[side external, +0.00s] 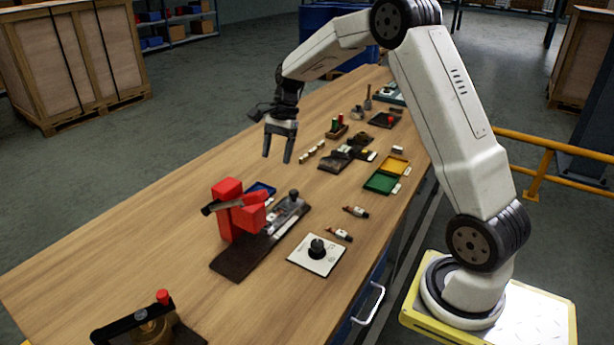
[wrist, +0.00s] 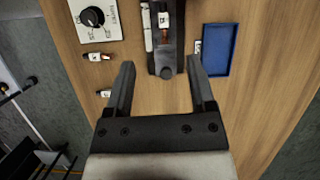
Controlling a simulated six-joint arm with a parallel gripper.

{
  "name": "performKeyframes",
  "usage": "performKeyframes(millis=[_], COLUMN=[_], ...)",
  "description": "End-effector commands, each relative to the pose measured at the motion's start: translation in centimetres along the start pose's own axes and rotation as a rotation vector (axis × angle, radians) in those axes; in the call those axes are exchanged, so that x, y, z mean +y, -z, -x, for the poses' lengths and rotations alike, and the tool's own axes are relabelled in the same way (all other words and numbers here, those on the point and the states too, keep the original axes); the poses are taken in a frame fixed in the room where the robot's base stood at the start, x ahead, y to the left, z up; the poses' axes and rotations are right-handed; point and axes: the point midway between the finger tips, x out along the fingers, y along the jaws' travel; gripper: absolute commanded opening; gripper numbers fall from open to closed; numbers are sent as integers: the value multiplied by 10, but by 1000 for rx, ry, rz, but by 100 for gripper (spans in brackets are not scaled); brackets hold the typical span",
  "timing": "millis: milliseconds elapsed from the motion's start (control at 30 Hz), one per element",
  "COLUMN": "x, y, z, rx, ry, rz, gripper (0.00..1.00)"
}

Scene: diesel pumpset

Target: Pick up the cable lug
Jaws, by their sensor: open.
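I cannot tell for sure which piece is the cable lug. Two small white-and-reddish-brown pieces lie on the bench: one (side external: 355,211) (wrist: 97,57) and another (side external: 340,235) (wrist: 103,93). In the wrist view they lie left of my gripper. A similar small piece (wrist: 164,20) sits on a dark fixture (wrist: 155,45), which also shows in the side view (side external: 236,262). My gripper (side external: 278,157) (wrist: 160,64) is open and empty, fingers pointing down above the bench. In the wrist view the fixture's round knob shows between the fingertips.
A red block with a lever (side external: 228,212) stands tall on the fixture. Near it are a blue tray (wrist: 217,48) and a white dial plate (side external: 316,256). Green and yellow trays (side external: 380,183) and several small parts lie farther back. The bench's left side is mostly clear.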

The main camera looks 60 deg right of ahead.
Motion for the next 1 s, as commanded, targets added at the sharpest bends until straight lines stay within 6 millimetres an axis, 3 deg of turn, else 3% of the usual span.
performKeyframes(millis=[100,400,600,1000], x=[-5,-2,-2,-2], y=[10,30,41,43], z=[0,-57,-85,-99], rx=[-24,-25,-24,-23], ry=[0,-4,-3,-1], rz=[-63,-59,-57,-56], gripper=[71,71,71,71])
